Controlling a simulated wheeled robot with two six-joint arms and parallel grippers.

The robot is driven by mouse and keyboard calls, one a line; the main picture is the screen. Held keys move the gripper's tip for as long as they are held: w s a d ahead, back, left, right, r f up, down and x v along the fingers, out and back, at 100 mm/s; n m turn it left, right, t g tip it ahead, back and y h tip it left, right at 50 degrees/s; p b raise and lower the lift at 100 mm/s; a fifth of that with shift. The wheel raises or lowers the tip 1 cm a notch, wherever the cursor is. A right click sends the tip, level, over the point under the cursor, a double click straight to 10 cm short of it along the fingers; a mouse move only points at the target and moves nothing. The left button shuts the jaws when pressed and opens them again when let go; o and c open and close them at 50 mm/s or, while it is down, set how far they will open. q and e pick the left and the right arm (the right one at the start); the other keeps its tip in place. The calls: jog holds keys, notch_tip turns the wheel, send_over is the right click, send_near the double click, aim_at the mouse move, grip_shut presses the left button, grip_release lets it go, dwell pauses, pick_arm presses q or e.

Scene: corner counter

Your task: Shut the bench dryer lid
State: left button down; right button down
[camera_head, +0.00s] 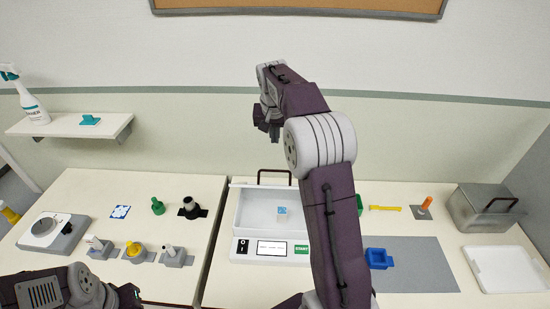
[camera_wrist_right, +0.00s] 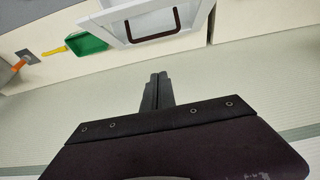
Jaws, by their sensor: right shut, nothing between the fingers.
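The bench dryer (camera_head: 238,250) is a white box in the middle of the counter, with a switch, a display and a green START button on its front. Its inside is exposed, and a small blue and white block (camera_head: 282,211) lies in it. The lid's brown handle (camera_head: 274,172) stands up at the dryer's back edge; it also shows in the right wrist view (camera_wrist_right: 155,39). My right gripper (camera_head: 274,133) is shut and empty, above and behind the handle, apart from it. Its fingers show closed in the wrist view (camera_wrist_right: 157,92). My left gripper (camera_head: 130,295) is low at left, its jaws unclear.
My right arm hides part of the dryer's right side. At right are a blue tray (camera_head: 378,259), a grey mat (camera_head: 425,270), a metal box (camera_head: 480,212) and a white tray (camera_head: 505,269). Several small items and a scale-like device (camera_head: 50,232) stand left. A wall shelf (camera_head: 75,125) is upper left.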

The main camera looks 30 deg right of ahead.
notch_tip(320, 180, down, 11)
jog(key=p, duration=0.2)
jog(key=shift+w+d+f, duration=0.15)
jog(key=shift+w, duration=0.05)
